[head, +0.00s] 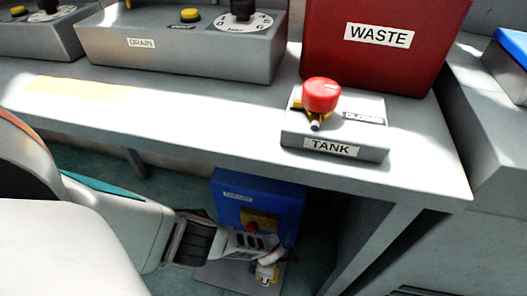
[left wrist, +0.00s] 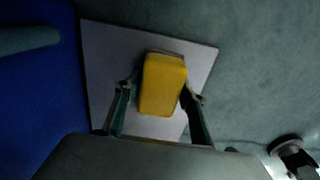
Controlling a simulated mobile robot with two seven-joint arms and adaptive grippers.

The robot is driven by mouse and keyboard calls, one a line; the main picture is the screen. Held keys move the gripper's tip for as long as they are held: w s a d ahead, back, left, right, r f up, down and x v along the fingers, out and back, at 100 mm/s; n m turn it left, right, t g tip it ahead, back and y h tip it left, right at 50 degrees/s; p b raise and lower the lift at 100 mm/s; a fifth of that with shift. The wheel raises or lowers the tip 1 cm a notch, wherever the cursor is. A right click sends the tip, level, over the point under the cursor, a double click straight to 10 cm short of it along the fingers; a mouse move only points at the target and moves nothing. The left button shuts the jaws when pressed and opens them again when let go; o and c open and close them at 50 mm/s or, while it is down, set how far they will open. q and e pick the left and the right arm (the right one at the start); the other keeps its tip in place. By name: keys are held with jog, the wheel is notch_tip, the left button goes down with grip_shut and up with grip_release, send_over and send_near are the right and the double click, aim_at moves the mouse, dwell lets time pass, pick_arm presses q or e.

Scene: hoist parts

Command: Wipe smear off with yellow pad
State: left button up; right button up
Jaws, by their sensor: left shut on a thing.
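The yellow pad (left wrist: 163,85) is between the two fingers of my left gripper (left wrist: 157,92) in the left wrist view, over a pale square plate (left wrist: 108,55) on the floor. My left gripper is shut on the pad. I cannot tell whether the pad touches the plate. In the head view the gripper (head: 268,262) is low under the bench, and a small part of the pad (head: 267,272) shows past the fingers. A pale yellow-orange patch (head: 75,88) lies on the bench top at left; it may be the smear or light. My right gripper is not in view.
A blue box (head: 290,205) stands under the bench (head: 200,125), close beside my left gripper. On the bench are a TANK valve block (head: 335,135) with a red knob, a red WASTE bin (head: 385,60) and a grey DRAIN panel (head: 180,50). The front left bench top is clear.

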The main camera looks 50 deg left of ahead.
aim_at(249, 272)
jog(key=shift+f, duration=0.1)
pick_arm(q)
jog(key=s+a, duration=0.1)
jog(key=s+a+p, duration=0.1)
jog(key=a, duration=0.1)
jog(key=s+a, duration=0.1)
jog(key=a, duration=0.1)
jog(key=shift+a, duration=0.15)
jog(key=shift+s+a+f, duration=0.15)
jog(key=shift+s+a, duration=0.3)
jog(key=shift+a, duration=0.1)
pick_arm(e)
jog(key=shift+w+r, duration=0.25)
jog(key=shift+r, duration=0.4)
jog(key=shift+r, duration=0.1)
